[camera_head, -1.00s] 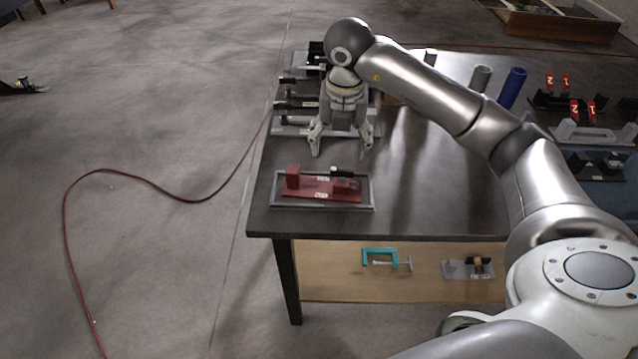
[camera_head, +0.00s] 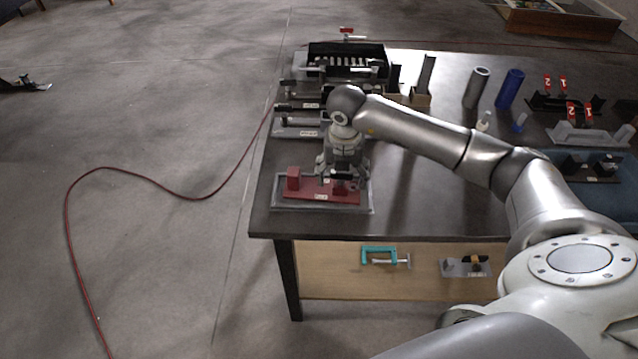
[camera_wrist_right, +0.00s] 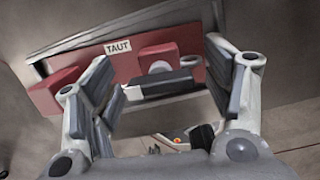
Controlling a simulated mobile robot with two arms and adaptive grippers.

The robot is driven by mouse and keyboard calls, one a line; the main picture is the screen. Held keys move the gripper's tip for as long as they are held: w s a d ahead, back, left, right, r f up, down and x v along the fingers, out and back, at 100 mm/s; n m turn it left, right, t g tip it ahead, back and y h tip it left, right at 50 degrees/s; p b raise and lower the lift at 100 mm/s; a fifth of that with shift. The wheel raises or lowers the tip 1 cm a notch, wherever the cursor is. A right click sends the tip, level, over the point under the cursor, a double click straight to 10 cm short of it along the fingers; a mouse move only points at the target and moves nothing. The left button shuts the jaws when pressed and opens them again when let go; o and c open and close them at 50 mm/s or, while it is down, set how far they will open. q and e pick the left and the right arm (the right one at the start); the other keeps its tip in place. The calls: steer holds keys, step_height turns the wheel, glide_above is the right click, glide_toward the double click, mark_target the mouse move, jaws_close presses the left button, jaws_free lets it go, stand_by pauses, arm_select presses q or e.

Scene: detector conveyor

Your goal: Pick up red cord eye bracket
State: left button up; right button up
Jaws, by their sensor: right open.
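The red bracket (camera_head: 308,188) is a flat red plate with raised red blocks and a small white label. It lies in a shallow grey tray (camera_head: 300,209) at the table's near left corner. My right gripper (camera_head: 343,173) is over the right part of the bracket. In the right wrist view the bracket (camera_wrist_right: 92,54) carries a label reading TAUT, and a dark bar (camera_wrist_right: 160,84) shows between the spread fingers of the right gripper (camera_wrist_right: 163,65). The fingers are open; I cannot tell whether they touch anything. My left gripper is out of view.
Grey fixtures (camera_head: 297,122) and a black rack (camera_head: 346,58) stand behind on the dark table (camera_head: 430,215). A grey cylinder (camera_head: 475,88) and a blue cylinder (camera_head: 510,89) stand at the back. A teal clamp (camera_head: 380,255) lies on the lower shelf. Bare tabletop lies right of the tray.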

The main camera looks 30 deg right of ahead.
steer(key=shift+c, duration=0.5)
steer(key=c, duration=1.5)
steer(key=shift+r, duration=0.1)
